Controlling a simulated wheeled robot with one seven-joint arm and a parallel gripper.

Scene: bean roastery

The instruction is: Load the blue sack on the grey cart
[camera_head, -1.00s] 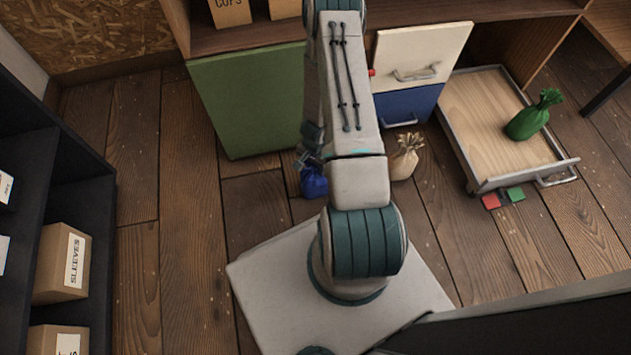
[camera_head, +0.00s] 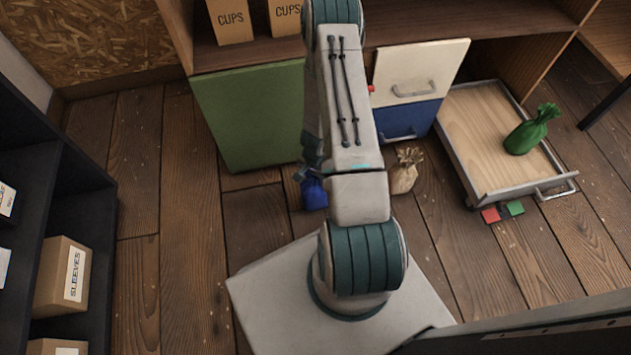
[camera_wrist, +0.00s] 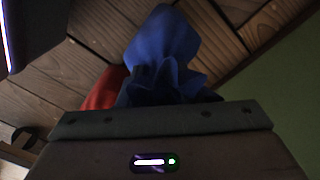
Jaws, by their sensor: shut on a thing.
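The blue sack (camera_head: 314,193) shows to the left of my arm in the head view, partly hidden by it. My gripper (camera_head: 308,174) is at the top of the sack, mostly hidden behind my arm. In the wrist view the blue sack (camera_wrist: 163,50) fills the middle, with its gathered neck at my gripper (camera_wrist: 165,95). My gripper is shut on the sack's neck. Something red (camera_wrist: 105,88) shows beside the sack in the wrist view. I cannot tell whether the sack touches the floor. No grey cart can be made out in these frames.
A cream sack (camera_head: 405,172) stands on the floor right of my arm. An open drawer (camera_head: 500,188) holds a green sack (camera_head: 531,131); red (camera_head: 490,214) and green (camera_head: 514,208) blocks lie before it. A green door (camera_head: 250,115) is behind. A dark shelf (camera_head: 92,205) stands left.

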